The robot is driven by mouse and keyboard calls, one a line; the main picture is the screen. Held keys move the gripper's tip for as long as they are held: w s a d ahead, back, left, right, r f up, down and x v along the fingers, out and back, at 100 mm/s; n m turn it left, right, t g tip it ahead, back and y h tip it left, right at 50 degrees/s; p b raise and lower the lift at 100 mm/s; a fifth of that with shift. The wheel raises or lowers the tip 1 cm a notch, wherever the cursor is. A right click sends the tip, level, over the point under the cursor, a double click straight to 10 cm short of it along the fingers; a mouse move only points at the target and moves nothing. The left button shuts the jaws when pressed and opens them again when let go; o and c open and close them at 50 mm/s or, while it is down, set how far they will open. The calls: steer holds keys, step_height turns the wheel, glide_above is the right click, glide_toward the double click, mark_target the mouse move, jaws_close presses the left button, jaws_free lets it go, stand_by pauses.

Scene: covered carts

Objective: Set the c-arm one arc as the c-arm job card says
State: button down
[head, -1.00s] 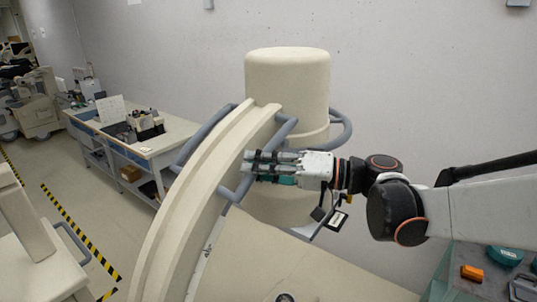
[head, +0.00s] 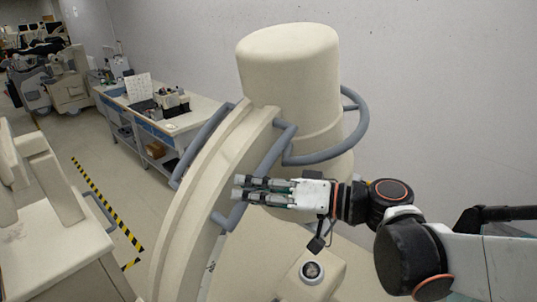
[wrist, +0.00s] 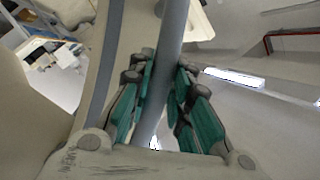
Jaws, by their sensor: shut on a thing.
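The c-arm's cream arc (head: 185,205) curves up from the lower middle of the head view to a large rounded cream housing (head: 290,65). A blue-grey handle bar (head: 268,150) runs along the arc's near side. My gripper (head: 240,188) is closed around the lower part of this bar. In the wrist view the bar (wrist: 172,40) passes between the green-padded fingers (wrist: 163,85), which press on it from both sides. Below my gripper is a cream body with a round dark-centred knob (head: 312,270). No job card is readable in these views.
A workbench (head: 190,115) with a white sheet (head: 138,88) and boxes stands back left. Another cream cart (head: 60,250) is at the left. Yellow-black floor tape (head: 105,200) marks the floor between. The wall is close behind the housing.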

steer(key=shift+w+r, duration=0.25)
steer(key=shift+r, duration=0.05)
steer(key=c, duration=1.9)
jaws_free()
steer(key=shift+d, duration=0.1)
steer(key=o, duration=0.4)
steer(key=shift+o, duration=0.2)
steer(key=v, duration=0.7)
steer(key=shift+d, duration=0.2)
steer(key=shift+s, duration=0.1)
